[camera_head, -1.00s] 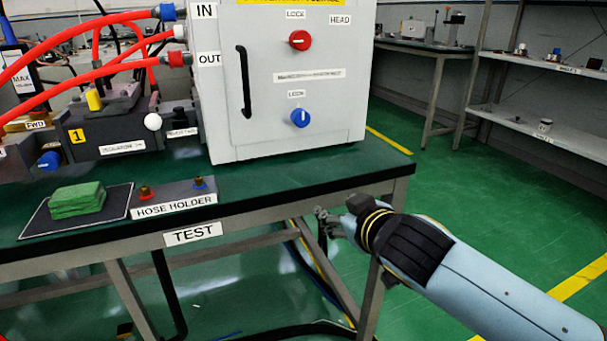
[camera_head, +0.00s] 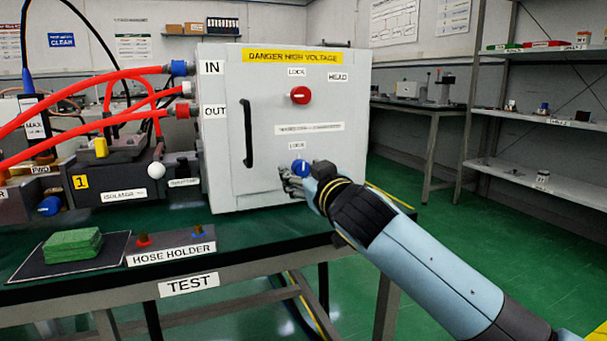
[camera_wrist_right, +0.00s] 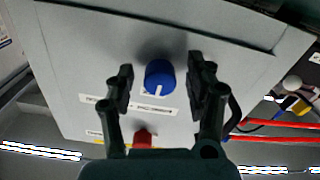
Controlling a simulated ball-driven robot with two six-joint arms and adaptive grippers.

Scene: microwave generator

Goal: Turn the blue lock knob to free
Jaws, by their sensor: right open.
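The blue lock knob (camera_head: 300,168) is on the lower front of the white head cabinet (camera_head: 220,150), under a LOCK label. In the right wrist view the blue knob (camera_wrist_right: 159,77) shows a white pointer mark and lies between the two open fingers. My right gripper (camera_head: 290,182) is at the cabinet front, just below the knob in the head view; it also shows in the right wrist view (camera_wrist_right: 160,88). The fingers are apart, with gaps to the knob on both sides. How deep they reach around it is hard to tell. My left gripper is not in view.
A red lock knob (camera_head: 300,95) is above the blue one. A black door handle (camera_head: 246,107) stands out at the left of the front. Red hoses (camera_head: 90,84) run into the cabinet's left side. The hose holder (camera_head: 170,249) and green pads (camera_head: 72,244) are on the table.

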